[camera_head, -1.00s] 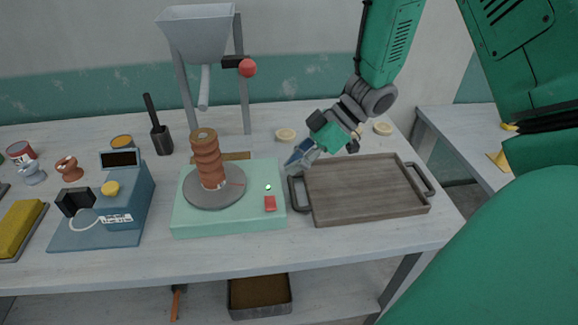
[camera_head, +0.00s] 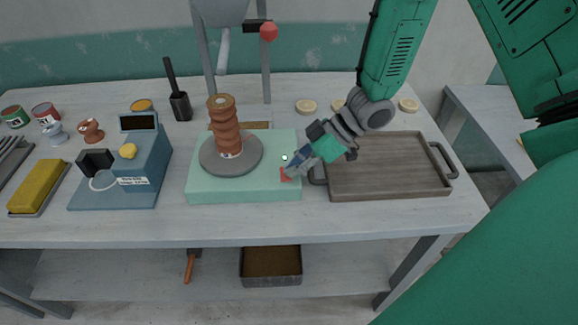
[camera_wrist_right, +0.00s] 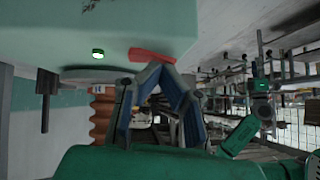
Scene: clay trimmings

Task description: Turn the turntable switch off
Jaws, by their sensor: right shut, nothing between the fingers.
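The turntable (camera_head: 245,192) is a pale green box with a round grey disc (camera_head: 213,162) that carries a ribbed terracotta pot (camera_head: 226,130). The red switch (camera_head: 285,174) is on the box's right front corner, with a lit green lamp (camera_head: 284,157) behind it. My right gripper (camera_head: 289,172) is shut and empty, its tips at the switch and partly covering it. In the right wrist view the fingertips (camera_wrist_right: 158,66) meet close beside the red switch (camera_wrist_right: 150,55), and the lamp (camera_wrist_right: 98,53) glows green. I cannot tell whether they touch. My left gripper is not in view.
A wooden tray (camera_head: 390,194) with dark handles lies just right of the turntable, under my right arm. A blue scale-like device (camera_head: 150,170) stands to the left. A hopper (camera_head: 220,12) on legs stands behind. The table's front strip is clear.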

